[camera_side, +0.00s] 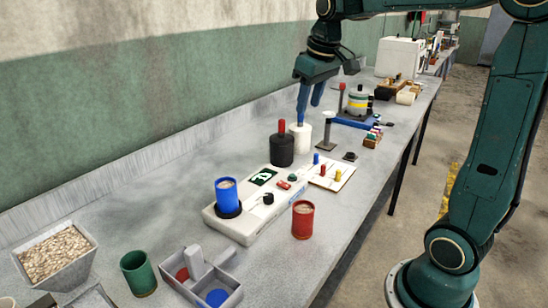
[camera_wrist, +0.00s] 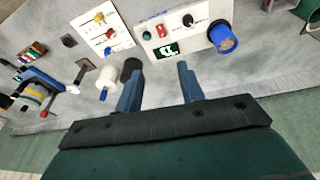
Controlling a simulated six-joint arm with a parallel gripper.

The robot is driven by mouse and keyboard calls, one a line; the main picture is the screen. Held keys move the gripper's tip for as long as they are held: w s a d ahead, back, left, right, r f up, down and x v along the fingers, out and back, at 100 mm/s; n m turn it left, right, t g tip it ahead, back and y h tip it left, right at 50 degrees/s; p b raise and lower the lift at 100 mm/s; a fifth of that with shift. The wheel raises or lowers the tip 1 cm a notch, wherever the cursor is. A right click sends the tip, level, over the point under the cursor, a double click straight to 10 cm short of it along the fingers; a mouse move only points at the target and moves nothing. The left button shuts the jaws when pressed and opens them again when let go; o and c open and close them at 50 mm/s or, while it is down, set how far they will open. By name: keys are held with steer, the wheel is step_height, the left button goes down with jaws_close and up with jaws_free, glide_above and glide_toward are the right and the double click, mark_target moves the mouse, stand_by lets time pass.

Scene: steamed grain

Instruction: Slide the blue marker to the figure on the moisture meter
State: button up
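The moisture meter (camera_side: 238,222) is a long white box. Its dark green display (camera_side: 263,177) carries a white figure too small to read; the display also shows in the wrist view (camera_wrist: 167,49). Beside the meter lies a pale card (camera_side: 345,171) with a blue marker (camera_side: 316,158), a red one and a yellow one standing on it. In the wrist view the card (camera_wrist: 90,36) is at upper left, with the blue marker (camera_wrist: 108,50) near its lower edge. My gripper (camera_side: 310,101) is open and empty, above the bench behind the card; its fingers (camera_wrist: 158,82) are apart in the wrist view.
A white cylinder with a blue top (camera_side: 302,134) stands below my gripper, beside a black one with a red top (camera_side: 281,150). A blue cup (camera_side: 227,192) sits on the meter's left end. A red cup (camera_side: 303,221) stands in front. The bench's front left is partly clear.

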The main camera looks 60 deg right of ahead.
steer(key=w+d+f+g, duration=0.1)
steer(key=w+d+f, duration=0.1)
steer(key=w+d, duration=0.3)
steer(key=w+d+f+g, duration=0.1)
steer(key=w+d+f, duration=0.1)
steer(key=d, duration=0.5)
steer(key=m+y, duration=0.1)
steer(key=m, duration=0.1)
glide_above(317, 154)
step_height(317, 154, down, 9)
steer(key=shift+a+f+g, duration=0.1)
steer(key=shift+f+g, duration=0.05)
steer(key=shift+g, duration=0.25)
step_height(317, 154, down, 14)
steer(key=shift+r, duration=0.1)
jaws_close()
